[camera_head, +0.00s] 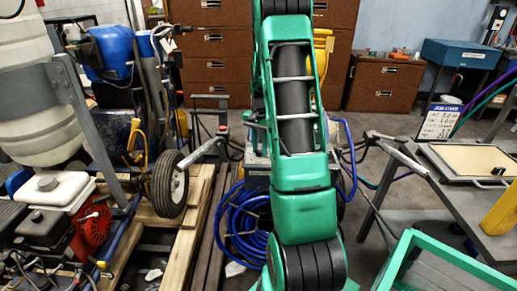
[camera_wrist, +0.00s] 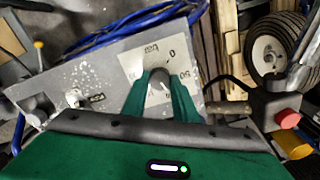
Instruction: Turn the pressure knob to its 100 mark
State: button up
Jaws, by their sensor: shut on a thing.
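In the wrist view, my gripper (camera_wrist: 160,78) has its two green fingers closed on the dark pressure knob (camera_wrist: 158,73), of which only a small part shows between the fingertips. The knob sits on a pale dial plate (camera_wrist: 135,66) on a grey panel (camera_wrist: 90,72). The marks "bar", "0" and what looks like "50" show, turned in the picture. The 100 mark and the knob's pointer cannot be made out. In the head view my green arm covers much of the machine, and my gripper is not visible there.
The panel also carries a small metal switch (camera_wrist: 74,97). Coiled blue hose (camera_head: 240,225) lies beside the machine. A wheeled machine (camera_head: 168,184) stands left, a grey table (camera_head: 455,205) right.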

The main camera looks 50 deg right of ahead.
aim_at(258, 150)
jog(key=shift+w+a+r+m, duration=0.2)
jog(key=shift+w+m, duration=0.15)
jog(key=shift+m, duration=0.25)
jog(key=o, duration=1.1)
jog(key=shift+f, duration=0.1)
jog(key=shift+c, duration=0.2)
jog(key=shift+s, duration=0.15)
jog(key=shift+d, duration=0.1)
notch_tip(258, 150, up, 11)
jog(key=shift+f, duration=0.15)
